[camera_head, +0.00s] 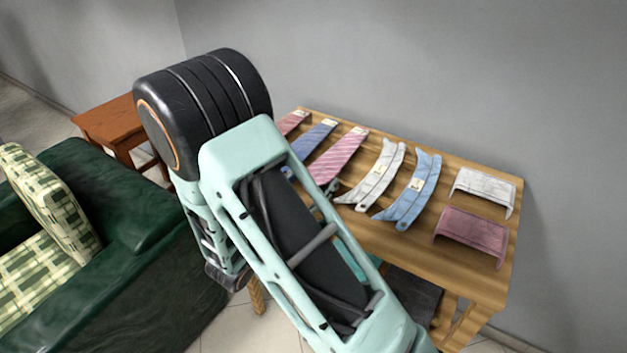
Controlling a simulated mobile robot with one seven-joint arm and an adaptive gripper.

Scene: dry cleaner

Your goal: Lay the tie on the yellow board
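Several ties lie side by side on a wooden table: a reddish tie (292,123), a blue tie (314,136) and a pink striped tie (338,157). Their upper ends carry small pale tags, and my arm covers the lower parts of the red and blue ones. No yellow board can be made out. My own pale green arm fills the middle of the picture.
The wooden table (480,270) also holds a white collar-like piece (378,172), a light blue one (409,195), a white cuff-like piece (484,187) and a maroon one (472,232). A green armchair (130,270) stands left, a small brown table (108,122) behind it.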

